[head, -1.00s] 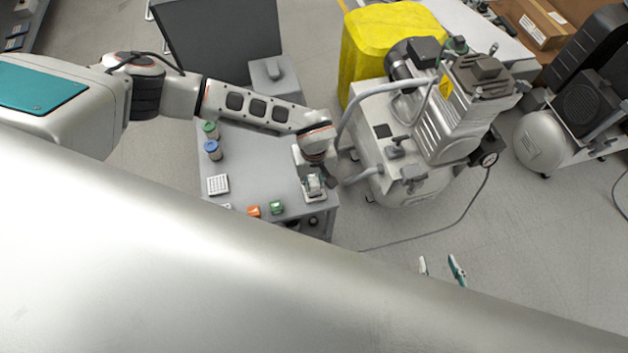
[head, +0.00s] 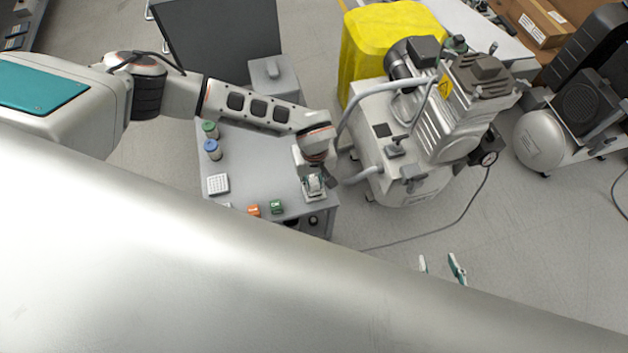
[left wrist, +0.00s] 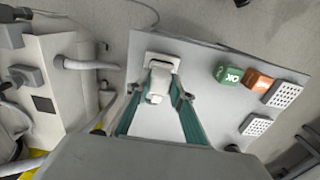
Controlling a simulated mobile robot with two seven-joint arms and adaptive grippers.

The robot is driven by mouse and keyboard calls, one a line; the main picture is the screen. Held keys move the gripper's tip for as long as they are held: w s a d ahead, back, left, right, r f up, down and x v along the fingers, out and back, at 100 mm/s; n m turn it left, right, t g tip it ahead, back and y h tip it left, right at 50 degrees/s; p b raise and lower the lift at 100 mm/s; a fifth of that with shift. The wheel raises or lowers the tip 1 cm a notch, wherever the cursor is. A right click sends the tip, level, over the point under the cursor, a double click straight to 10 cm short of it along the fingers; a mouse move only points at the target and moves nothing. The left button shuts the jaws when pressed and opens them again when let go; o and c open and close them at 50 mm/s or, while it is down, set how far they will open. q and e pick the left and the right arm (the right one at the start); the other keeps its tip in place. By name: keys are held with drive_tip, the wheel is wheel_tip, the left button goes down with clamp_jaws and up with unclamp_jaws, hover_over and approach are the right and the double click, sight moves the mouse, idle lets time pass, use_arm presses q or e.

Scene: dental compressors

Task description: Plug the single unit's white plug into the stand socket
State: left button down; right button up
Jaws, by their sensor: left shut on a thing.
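My left gripper (head: 314,186) is over the front right corner of the grey table. In the left wrist view its teal fingers (left wrist: 158,98) are on either side of the white plug (left wrist: 157,86), shut on it. The plug is at the pale stand socket (left wrist: 163,58), lined up with it; I cannot tell how deep it sits. In the head view the wrist partly hides the socket and plug. My right gripper (head: 441,268) shows only its two separated fingertips above the floor, open and empty.
The grey table (head: 255,180) carries a green block (head: 276,206), an orange block (head: 253,210), a white grid piece (head: 218,184) and blue (head: 212,149) and green-topped jars. A compressor (head: 400,160) stands close right of the table; a dark cable (head: 455,225) crosses the floor.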

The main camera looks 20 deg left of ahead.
use_arm(q)
drive_tip(key=shift+f, duration=0.2)
use_arm(e)
drive_tip(key=shift+f, duration=0.1)
use_arm(q)
drive_tip(key=c, duration=1.7)
unclamp_jaws()
drive_tip(key=o, duration=0.5)
drive_tip(key=shift+r, duration=0.1)
drive_tip(key=shift+w+r+p, duration=0.1)
drive_tip(key=shift+r+p, duration=0.95)
drive_tip(key=shift+r, duration=0.6)
drive_tip(key=shift+r+p, duration=1.2)
drive_tip(key=shift+r, duration=0.65)
use_arm(e)
wheel_tip(320, 180, up, 7)
drive_tip(key=w+t, duration=0.1)
drive_tip(key=w, duration=0.2)
drive_tip(key=shift+r, duration=0.2)
